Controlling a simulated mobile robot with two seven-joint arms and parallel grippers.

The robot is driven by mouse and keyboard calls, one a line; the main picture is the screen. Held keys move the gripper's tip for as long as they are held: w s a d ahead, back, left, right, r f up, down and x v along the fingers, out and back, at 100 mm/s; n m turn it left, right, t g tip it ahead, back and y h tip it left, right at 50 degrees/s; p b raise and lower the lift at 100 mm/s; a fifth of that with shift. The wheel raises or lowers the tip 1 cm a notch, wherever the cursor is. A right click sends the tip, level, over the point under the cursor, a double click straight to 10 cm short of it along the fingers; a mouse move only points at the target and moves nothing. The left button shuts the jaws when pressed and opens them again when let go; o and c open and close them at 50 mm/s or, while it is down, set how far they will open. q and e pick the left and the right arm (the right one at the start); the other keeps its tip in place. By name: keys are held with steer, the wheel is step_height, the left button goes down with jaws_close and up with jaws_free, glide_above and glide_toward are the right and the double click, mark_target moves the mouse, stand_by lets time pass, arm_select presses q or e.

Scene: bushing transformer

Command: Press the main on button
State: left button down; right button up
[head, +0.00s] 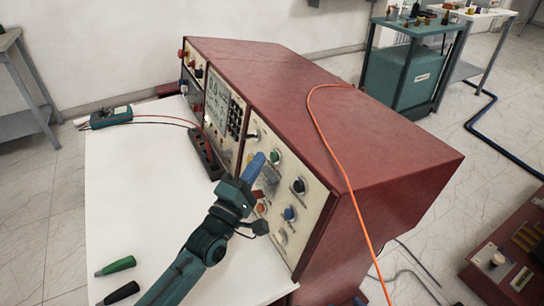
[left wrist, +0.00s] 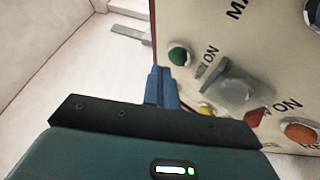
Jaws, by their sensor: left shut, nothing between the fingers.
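The instrument panel (head: 312,207) is on the slanted front of a red cabinet. In the left wrist view a green button (left wrist: 180,55) sits beside a partly legible label ending in "ON"; the green button also shows in the head view (head: 275,157). My left gripper (head: 258,163) is shut and empty, its blue fingers pointing at the panel. In the left wrist view its fingertips (left wrist: 159,70) appear just left of and below the green button. I cannot tell whether they touch the panel. My right gripper is not in view.
A grey, translucent part (left wrist: 238,88) stands out near the green button, with a red button (left wrist: 255,117) and an orange button (left wrist: 300,132) beyond. The red cabinet (head: 330,90) carries an orange cable (head: 335,150).

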arm_select(q)
steer(key=shift+w+d, duration=0.1)
steer(key=shift+d, duration=0.05)
steer(key=shift+w+d+f, duration=0.1)
steer(key=shift+d, duration=0.1)
steer(key=shift+w+d+f+b, duration=0.1)
steer(key=shift+w+d+b, duration=0.2)
steer(key=shift+d+b, duration=0.1)
stand_by(0.7)
steer(key=shift+s+a, duration=0.1)
steer(key=shift+a, duration=0.05)
steer(key=shift+s+a+r+p, duration=0.2)
steer(key=shift+s+a+p, duration=0.25)
steer(key=shift+a+p, duration=0.1)
steer(key=s+a, duration=0.1)
steer(key=a+p, duration=0.1)
steer(key=s+a+r+p, duration=0.1)
steer(key=a, duration=0.1)
steer(key=shift+s+r, duration=0.1)
steer(key=shift+s, duration=0.25)
